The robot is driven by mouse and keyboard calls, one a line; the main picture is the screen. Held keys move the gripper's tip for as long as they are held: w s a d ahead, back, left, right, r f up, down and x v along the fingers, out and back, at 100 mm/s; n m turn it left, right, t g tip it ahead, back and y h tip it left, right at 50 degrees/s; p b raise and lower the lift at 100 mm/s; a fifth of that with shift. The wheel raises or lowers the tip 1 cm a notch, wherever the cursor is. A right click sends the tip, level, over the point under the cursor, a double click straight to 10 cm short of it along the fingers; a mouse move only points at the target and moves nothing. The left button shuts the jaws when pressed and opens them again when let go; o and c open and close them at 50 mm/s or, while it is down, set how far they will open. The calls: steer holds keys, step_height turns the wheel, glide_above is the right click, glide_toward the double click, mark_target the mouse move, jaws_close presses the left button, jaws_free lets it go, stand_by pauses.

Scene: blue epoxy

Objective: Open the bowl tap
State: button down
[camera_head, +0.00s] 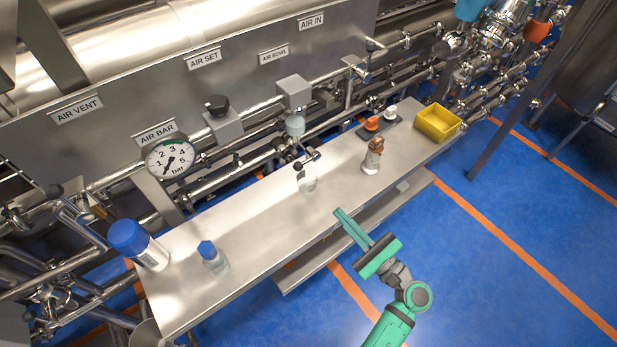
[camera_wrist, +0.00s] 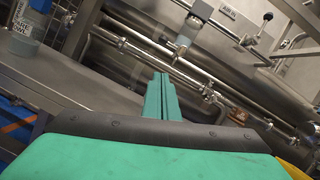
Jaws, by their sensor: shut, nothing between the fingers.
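The "AIR BOWL" label (camera_head: 274,54) is on the steel panel. Below it a grey block (camera_head: 294,90) carries a pale bowl (camera_head: 295,125), with a small tap with dark lever ends (camera_head: 308,157) under the bowl, just above the bench's back part. I take this as the bowl tap; whether it is open or shut I cannot tell. In the wrist view the bowl (camera_wrist: 182,43) shows beyond my fingers, and the tap is not clear. My gripper (camera_head: 338,212) is shut and empty, in front of the bench edge, apart from the tap. Its fingers (camera_wrist: 161,78) point toward the pipes.
The steel bench (camera_head: 262,222) holds a clear vessel (camera_head: 307,180), blue-capped bottles (camera_head: 213,257), an orange-brown object (camera_head: 373,155) and a yellow bin (camera_head: 437,122). A lever valve (camera_head: 358,70) and gauge (camera_head: 171,158) are nearby. The bench's front middle is clear.

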steer(key=shift+w+r, duration=0.1)
steer(key=s+r+x, duration=0.1)
steer(key=r+x, duration=0.1)
steer(key=x, duration=1)
steer(key=shift+a+r, duration=0.3)
steer(key=shift+a, duration=0.05)
steer(key=shift+s, duration=0.1)
